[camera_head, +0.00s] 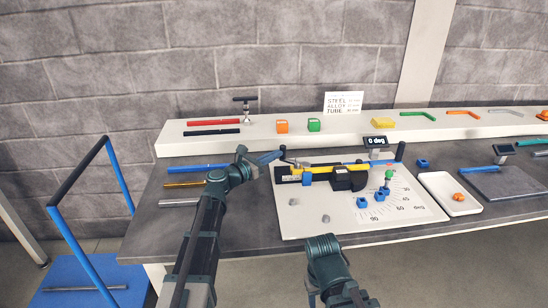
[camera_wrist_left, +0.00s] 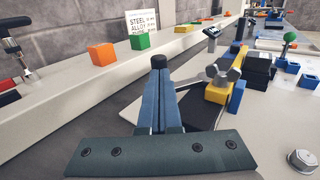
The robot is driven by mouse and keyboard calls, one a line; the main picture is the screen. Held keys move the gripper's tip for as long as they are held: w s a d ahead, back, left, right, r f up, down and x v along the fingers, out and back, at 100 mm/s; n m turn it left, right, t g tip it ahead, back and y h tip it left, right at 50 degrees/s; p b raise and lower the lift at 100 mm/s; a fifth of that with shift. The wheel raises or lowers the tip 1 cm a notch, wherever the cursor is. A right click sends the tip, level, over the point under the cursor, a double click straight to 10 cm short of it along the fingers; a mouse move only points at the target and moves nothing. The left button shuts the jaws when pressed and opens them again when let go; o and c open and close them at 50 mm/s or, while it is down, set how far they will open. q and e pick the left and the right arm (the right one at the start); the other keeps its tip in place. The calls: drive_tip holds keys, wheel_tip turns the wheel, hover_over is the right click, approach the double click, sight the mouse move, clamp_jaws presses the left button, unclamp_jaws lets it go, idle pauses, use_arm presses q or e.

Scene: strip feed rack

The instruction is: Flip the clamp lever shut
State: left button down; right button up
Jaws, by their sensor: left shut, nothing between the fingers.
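The bending fixture stands on a white plate (camera_head: 300,222) on the bench, with a yellow strip (camera_head: 321,170) and black blocks. A silver clamp lever (camera_wrist_left: 222,75) shows at the fixture's left end, beside a yellow block (camera_wrist_left: 215,93). It is small in the head view (camera_head: 291,162). My left gripper (camera_head: 281,153) is at that end of the fixture. Its blue fingers are shut together and empty, with a black tip in the left wrist view (camera_wrist_left: 159,64). The lever appears to the right of the fingers there. I cannot tell whether they touch.
A raised white shelf (camera_head: 350,127) behind holds orange (camera_head: 282,126) and green (camera_head: 314,125) blocks. A small display (camera_head: 376,141) reads 0 deg. A white tray (camera_head: 430,182) stands right of the plate. Blue and yellow bars lie on the left bench. The front plate has small grey pegs.

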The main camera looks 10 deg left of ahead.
use_arm(q)
drive_tip(key=w+m+g+h, duration=0.2)
drive_tip(key=w, duration=0.1)
drive_tip(key=shift+w+a+g+h, duration=0.1)
drive_tip(key=shift+g+h, duration=0.2)
drive_tip(key=w+m+g+h, duration=0.1)
drive_tip(key=m+g, duration=0.1)
drive_tip(key=w+d+m+g+h, duration=0.1)
drive_tip(key=w+m+g, duration=0.1)
drive_tip(key=g, duration=0.1)
drive_tip(key=shift+h, duration=0.4)
drive_tip(key=shift+w+d+m+g, duration=0.15)
drive_tip(key=shift+d+m+g, duration=0.1)
drive_tip(key=shift+m+g, duration=0.25)
drive_tip(key=shift+w+d, duration=0.1)
drive_tip(key=shift+d, duration=0.2)
drive_tip(key=shift+w+d, duration=0.95)
drive_tip(key=shift+d, duration=0.2)
drive_tip(key=shift+w, duration=0.1)
